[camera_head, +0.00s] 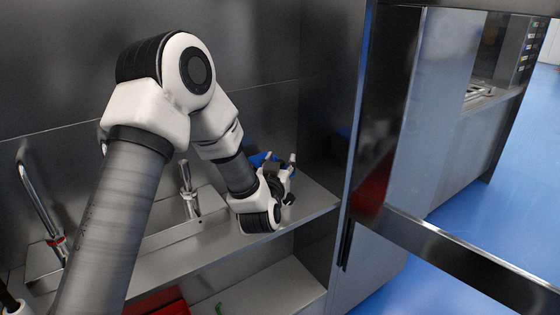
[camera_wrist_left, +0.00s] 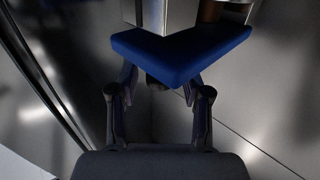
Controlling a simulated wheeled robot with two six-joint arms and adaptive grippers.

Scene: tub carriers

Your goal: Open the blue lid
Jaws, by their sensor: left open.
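The blue lid (camera_wrist_left: 182,50) lies across the upper middle of the left wrist view as an angled flat blue piece, with metal surfaces behind it. In the head view only a small blue part (camera_head: 259,158) shows beside my gripper; the arm hides the rest. My left gripper (camera_head: 284,170) is over the steel counter near its right end. In the left wrist view my left gripper (camera_wrist_left: 160,82) is open, its fingertips close to the lid's near edge and partly hidden by it. Contact cannot be told. My right gripper is out of view.
The steel counter (camera_head: 307,207) runs along a back wall, with a faucet (camera_head: 189,190) and a curved tap (camera_head: 40,205) to the left. A red item (camera_head: 158,303) is on the shelf below. A steel-framed unit stands at right; blue floor is beyond.

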